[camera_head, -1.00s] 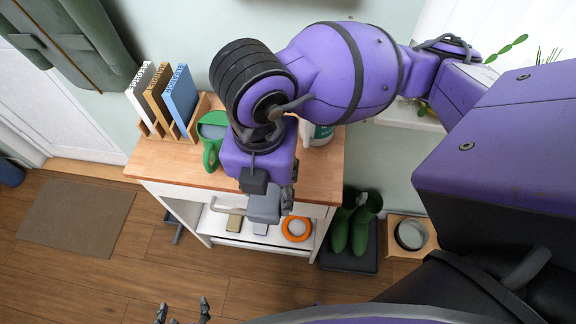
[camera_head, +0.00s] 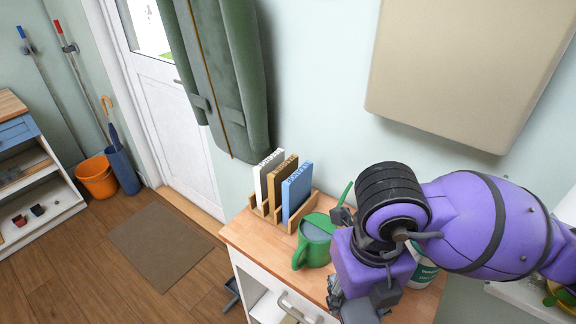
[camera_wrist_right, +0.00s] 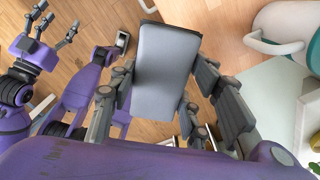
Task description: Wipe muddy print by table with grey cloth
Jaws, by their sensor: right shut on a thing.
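My right gripper (camera_head: 358,306) is over the front of the wooden-topped table (camera_head: 262,238) in the head view. In the right wrist view, my right gripper (camera_wrist_right: 164,92) is shut on the grey cloth (camera_wrist_right: 162,75), which looks like a flat, rounded grey pad between the fingers. In the head view I cannot clearly separate the cloth from the gripper. My left gripper (camera_wrist_right: 48,32) shows at the upper left of the right wrist view, its fingers spread and empty. I see no muddy print in either view.
A green watering can (camera_head: 312,246) and a wooden rack (camera_head: 290,215) of books stand on the table, with a white-and-green container (camera_head: 424,270) behind my wrist. A brown mat (camera_head: 160,246) lies by the door. An orange bucket (camera_head: 97,178) stands farther left. Floor between is clear.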

